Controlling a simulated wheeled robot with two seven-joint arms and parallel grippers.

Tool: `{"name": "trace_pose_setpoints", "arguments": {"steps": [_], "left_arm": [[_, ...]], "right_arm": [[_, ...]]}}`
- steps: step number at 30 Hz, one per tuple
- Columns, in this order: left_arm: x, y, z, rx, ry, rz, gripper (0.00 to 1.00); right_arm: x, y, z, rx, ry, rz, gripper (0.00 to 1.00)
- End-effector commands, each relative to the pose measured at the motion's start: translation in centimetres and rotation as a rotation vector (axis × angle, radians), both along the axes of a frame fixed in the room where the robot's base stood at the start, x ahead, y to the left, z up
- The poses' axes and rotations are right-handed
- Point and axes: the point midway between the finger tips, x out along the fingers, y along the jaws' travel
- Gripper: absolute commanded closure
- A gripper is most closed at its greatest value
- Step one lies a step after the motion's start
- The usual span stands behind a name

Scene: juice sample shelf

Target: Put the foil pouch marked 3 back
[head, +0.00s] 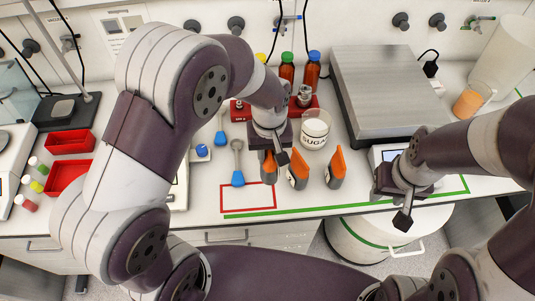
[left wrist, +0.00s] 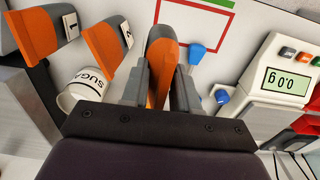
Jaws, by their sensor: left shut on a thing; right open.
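My left gripper (head: 270,152) is shut on an orange and grey foil pouch (head: 268,167), which also shows between the fingers in the left wrist view (left wrist: 161,52). Its mark is hidden. Pouch 2 (head: 298,169) stands just right of it, and pouch 1 (head: 335,168) stands further right; their numbers show in the left wrist view (left wrist: 104,48) (left wrist: 48,32). The held pouch is roughly in row with them; I cannot tell whether it touches the bench. My right gripper (head: 402,208) is open and empty over the bench's front edge at the right.
A red outline (head: 248,197) and a green line (head: 300,210) mark the bench front. A blue scoop (head: 237,178) lies left of the held pouch. The sugar jar (head: 315,128) stands behind the pouches.

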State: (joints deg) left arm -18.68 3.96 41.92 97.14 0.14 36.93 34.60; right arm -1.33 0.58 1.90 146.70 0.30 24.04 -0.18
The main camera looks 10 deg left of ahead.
Motion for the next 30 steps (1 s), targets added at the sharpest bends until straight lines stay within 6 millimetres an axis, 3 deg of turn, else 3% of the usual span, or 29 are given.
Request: {"name": "trace_pose_setpoints", "arguments": {"steps": [3,9,18,27,28,30], "left_arm": [[2.7,2.3,-1.6,0.001,0.004,0.005,1.0],[5.2,4.3,-3.8,0.0,0.001,0.001,1.0],[5.4,4.4,-7.9,0.0,0.0,-0.001,1.0],[5.4,4.4,-8.4,0.0,0.0,-0.001,1.0],[5.3,4.4,-8.4,0.0,0.0,-0.001,0.64],[5.3,4.4,-8.3,0.0,0.0,-0.001,0.45]], "right_arm": [[0.0,0.0,1.6,0.0,0.0,0.0,0.57],[0.0,0.0,2.3,0.0,0.0,0.0,0.57],[0.0,0.0,3.9,0.0,0.0,0.0,0.57],[0.0,0.0,3.4,0.0,0.0,0.0,0.57],[0.0,0.0,3.5,0.0,0.0,0.0,0.57],[0.0,0.0,3.5,0.0,0.0,0.0,0.57]]}}
